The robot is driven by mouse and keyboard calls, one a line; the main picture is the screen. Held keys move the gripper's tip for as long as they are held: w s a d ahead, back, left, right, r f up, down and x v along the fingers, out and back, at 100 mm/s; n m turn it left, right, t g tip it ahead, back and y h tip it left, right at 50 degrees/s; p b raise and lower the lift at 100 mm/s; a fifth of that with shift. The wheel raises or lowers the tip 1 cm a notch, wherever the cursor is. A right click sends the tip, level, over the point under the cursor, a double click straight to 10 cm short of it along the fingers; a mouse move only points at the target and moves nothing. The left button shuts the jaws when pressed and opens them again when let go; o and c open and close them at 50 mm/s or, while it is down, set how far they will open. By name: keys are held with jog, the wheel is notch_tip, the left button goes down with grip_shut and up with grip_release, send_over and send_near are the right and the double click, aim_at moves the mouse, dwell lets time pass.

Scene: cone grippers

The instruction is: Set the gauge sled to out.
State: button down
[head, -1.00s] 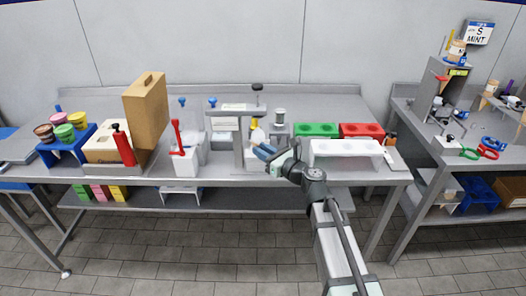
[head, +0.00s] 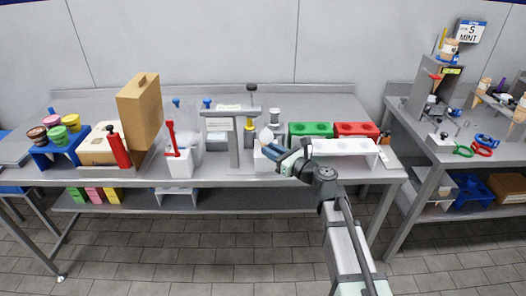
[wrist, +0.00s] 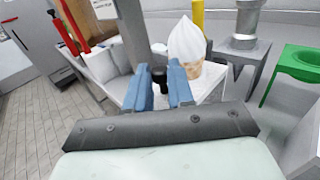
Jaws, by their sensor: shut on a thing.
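My gripper (wrist: 160,86) has its blue fingers closed around a small black knob (wrist: 158,75) at the near side of a pale sled (wrist: 212,88). In the head view my gripper (head: 274,151) is at the sled's front, and the fingers hide the knob there. A cone with a white swirl (wrist: 187,45) stands upright at the sled, just beyond the right finger; its white top (head: 265,135) also shows in the head view. The grey T-shaped gauge frame (head: 233,140) stands left of the cone. The cone is clear of its post. No sled position marks are readable.
A metal cylinder (head: 275,117) on a stand and a yellow post (wrist: 197,15) are behind the cone. A white box with a red handle (head: 179,164) is left.

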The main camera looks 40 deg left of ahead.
jog(key=w+d, duration=0.5)
jog(key=shift+w+d, duration=0.3)
jog(key=c, duration=1)
grip_release()
jog(key=shift+d, duration=0.15)
jog(key=d, duration=1.3)
jog(key=shift+d, duration=0.3)
